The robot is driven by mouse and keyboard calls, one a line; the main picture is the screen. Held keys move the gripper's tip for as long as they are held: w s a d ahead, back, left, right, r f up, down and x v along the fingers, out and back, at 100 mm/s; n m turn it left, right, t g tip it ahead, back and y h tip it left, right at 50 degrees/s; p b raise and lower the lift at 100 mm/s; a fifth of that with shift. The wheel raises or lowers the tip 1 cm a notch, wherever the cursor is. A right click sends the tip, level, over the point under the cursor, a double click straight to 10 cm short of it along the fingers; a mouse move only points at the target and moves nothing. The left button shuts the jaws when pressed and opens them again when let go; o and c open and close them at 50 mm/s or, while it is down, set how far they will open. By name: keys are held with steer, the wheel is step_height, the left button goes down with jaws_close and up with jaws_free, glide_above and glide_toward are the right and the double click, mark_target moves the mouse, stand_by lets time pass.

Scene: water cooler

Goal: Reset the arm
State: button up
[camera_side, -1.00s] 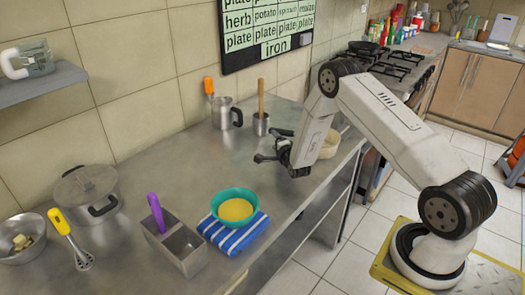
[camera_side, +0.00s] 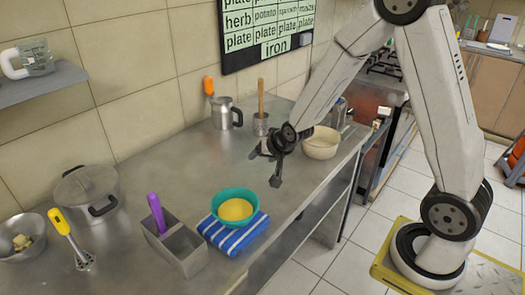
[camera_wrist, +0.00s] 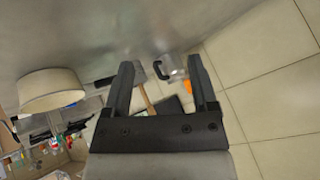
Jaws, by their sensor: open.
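My gripper (camera_side: 264,167) is above the steel counter (camera_side: 165,160), near its front edge, behind and to the right of the teal bowl. Its jaws are open with nothing between them. In the wrist view, my gripper (camera_wrist: 162,80) shows two dark fingers spread apart, with the counter and wall beyond. A teal bowl (camera_side: 235,208) with yellow contents sits on a blue-and-white striped cloth (camera_side: 232,237), apart from the gripper.
A cream bowl (camera_side: 321,143) stands right of my gripper. A metal pot (camera_side: 222,113) and a holder with a wooden handle (camera_side: 261,123) stand behind. A grey caddy (camera_side: 176,245) with a purple-handled tool and a lidded pot (camera_side: 88,194) are at left. The middle counter is clear.

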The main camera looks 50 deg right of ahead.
steer(key=s+a+r+n+g, duration=0.1)
steer(key=s+a+n+g, duration=0.1)
steer(key=s, duration=0.6)
steer(key=s+a+r+n+g+y, duration=0.1)
steer(key=s+a+n+g, duration=0.2)
steer(key=s+n, duration=0.3)
steer(key=shift+s+a+r, duration=0.3)
steer(key=shift+s+a, duration=0.55)
steer(key=shift+s, duration=0.3)
